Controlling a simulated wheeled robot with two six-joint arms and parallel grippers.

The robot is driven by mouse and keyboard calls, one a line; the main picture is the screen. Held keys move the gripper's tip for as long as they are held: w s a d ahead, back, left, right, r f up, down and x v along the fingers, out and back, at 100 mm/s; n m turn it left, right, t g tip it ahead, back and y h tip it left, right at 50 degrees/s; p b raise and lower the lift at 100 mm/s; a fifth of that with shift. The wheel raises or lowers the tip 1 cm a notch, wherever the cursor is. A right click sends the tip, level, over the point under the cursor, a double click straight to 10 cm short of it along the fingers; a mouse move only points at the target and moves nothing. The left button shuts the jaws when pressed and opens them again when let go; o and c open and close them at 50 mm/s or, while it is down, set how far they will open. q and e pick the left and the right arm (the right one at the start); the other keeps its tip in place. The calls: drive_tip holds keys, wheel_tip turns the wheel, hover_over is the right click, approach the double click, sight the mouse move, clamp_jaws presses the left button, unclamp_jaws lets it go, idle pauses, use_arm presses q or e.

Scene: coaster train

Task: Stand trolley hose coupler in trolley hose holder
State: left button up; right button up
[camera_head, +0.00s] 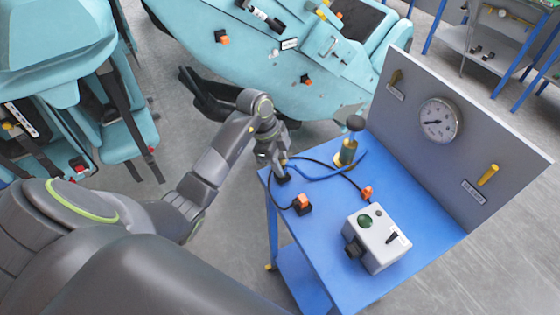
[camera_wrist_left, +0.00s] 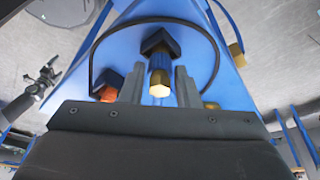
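The trolley hose coupler (camera_wrist_left: 160,84), with a brass hex end, stands at the black trolley hose holder (camera_wrist_left: 158,42) in the left wrist view. The holder (camera_head: 283,179) also shows at the trolley's near left corner in the head view. The coupler looks upright in the holder, but its lower end is hidden. My left gripper (camera_wrist_left: 160,78) has one finger on each side of the coupler, with narrow gaps visible. In the head view the left gripper (camera_head: 280,163) is over that corner and hides most of the coupler. My right gripper is not in view.
The blue trolley (camera_head: 405,215) carries a black block with an orange plug (camera_head: 303,202), a brass fitting (camera_head: 346,152), a grey box (camera_head: 377,238) and a panel with a gauge (camera_head: 438,120). A blue hose (camera_head: 330,174) and black cable cross its top. Turquoise coaster cars stand behind.

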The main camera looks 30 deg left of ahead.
use_arm(q)
drive_tip(key=o, duration=0.4)
drive_tip(key=shift+c, duration=0.2)
drive_tip(key=shift+a+r, duration=0.1)
drive_tip(key=shift+r, duration=0.2)
drive_tip(key=v, duration=0.4)
drive_tip(key=shift+a+r+b, duration=0.15)
drive_tip(key=shift+r+b, duration=0.2)
drive_tip(key=shift+b, duration=0.05)
drive_tip(key=p+v, duration=0.7)
drive_tip(key=v, duration=0.5)
drive_tip(key=shift+p, duration=0.4)
drive_tip(key=shift+s, duration=0.1)
